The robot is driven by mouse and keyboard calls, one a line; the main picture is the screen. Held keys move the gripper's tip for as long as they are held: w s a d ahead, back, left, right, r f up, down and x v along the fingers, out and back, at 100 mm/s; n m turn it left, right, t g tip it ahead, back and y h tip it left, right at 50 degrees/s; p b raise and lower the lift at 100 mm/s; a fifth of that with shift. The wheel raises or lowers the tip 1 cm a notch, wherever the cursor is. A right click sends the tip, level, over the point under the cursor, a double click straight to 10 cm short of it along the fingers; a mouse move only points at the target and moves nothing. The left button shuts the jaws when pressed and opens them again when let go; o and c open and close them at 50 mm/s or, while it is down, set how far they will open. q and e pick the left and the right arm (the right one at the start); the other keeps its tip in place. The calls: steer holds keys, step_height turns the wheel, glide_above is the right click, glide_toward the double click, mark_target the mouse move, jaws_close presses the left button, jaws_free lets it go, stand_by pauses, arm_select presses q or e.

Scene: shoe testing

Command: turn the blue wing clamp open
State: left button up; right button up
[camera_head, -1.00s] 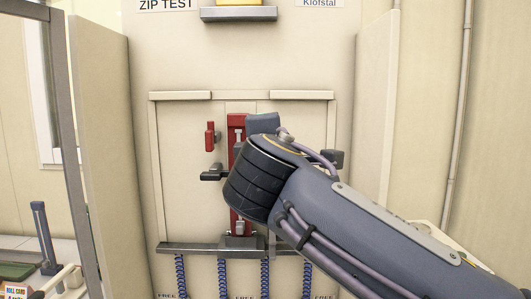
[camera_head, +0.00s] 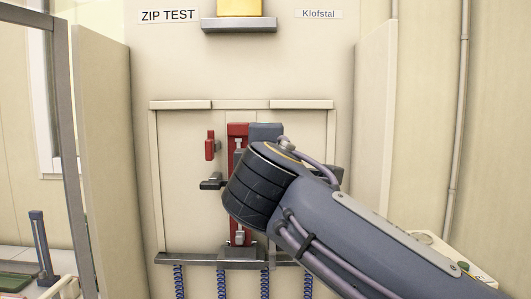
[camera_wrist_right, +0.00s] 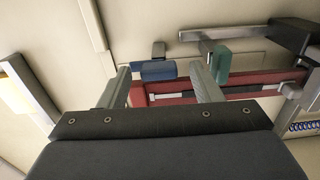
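The blue wing clamp (camera_wrist_right: 157,70) shows in the right wrist view, beside the red frame (camera_wrist_right: 240,82). My right gripper (camera_wrist_right: 163,75) is open, with one finger on each side of the blue wing; whether either finger touches it I cannot tell. A green wing (camera_wrist_right: 222,60) lies just beyond the right-hand finger. In the head view the red frame (camera_head: 238,133) stands upright on the panel, and my right wrist covers its right side. The blue wing and my right fingertips are hidden there. My left gripper is out of view.
On the panel, a red wing (camera_head: 210,146) and a black clamp (camera_head: 211,184) sit left of the frame. A grey ledge (camera_head: 185,258) with blue coiled cords runs below. Side walls (camera_head: 103,150) stand left and right. A yellow block (camera_head: 239,7) is above.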

steer(key=s+b, duration=0.1)
steer(key=s, duration=0.7)
steer(key=shift+b, duration=0.35)
steer(key=shift+w, duration=0.1)
